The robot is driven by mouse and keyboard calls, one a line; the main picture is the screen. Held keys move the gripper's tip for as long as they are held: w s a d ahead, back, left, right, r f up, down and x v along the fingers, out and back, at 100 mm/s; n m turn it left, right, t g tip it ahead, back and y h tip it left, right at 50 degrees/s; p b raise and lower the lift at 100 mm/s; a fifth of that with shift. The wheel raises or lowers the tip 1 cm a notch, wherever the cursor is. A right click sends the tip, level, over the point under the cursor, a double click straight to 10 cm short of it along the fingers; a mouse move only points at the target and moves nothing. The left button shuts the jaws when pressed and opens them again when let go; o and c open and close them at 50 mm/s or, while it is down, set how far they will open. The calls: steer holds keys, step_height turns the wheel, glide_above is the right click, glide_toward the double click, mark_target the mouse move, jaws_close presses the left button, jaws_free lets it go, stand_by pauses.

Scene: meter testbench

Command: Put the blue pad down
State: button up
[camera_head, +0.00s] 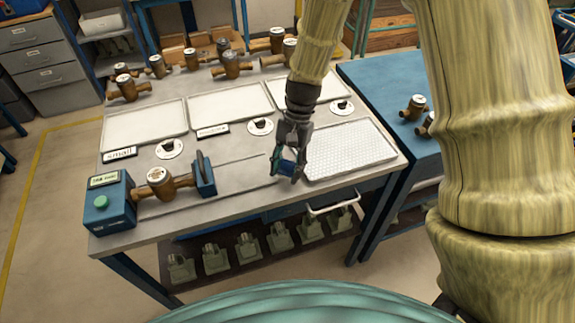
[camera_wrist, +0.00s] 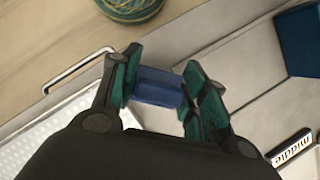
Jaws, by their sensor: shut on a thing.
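The blue pad (camera_wrist: 160,86) is a small blue block held between the green-lined fingers of my gripper (camera_wrist: 160,90) in the wrist view. In the head view my gripper (camera_head: 289,168) points down over the front part of the table (camera_head: 235,215), with the pad (camera_head: 287,167) between its fingers. The gripper is just left of the white textured tray (camera_head: 345,150). I cannot tell from these views whether the pad touches the table top.
Three white trays (camera_head: 145,126) lie behind. A white handle (camera_head: 333,203) sticks out at the front edge. Bare table lies left of my gripper.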

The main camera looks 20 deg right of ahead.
steer(key=shift+f, duration=0.6)
steer(key=o, duration=1.2)
steer(key=shift+c, duration=0.2)
steer(key=shift+r, duration=0.6)
steer(key=b+v, duration=0.3)
steer(key=v, duration=0.9)
steer(key=shift+s, duration=0.15)
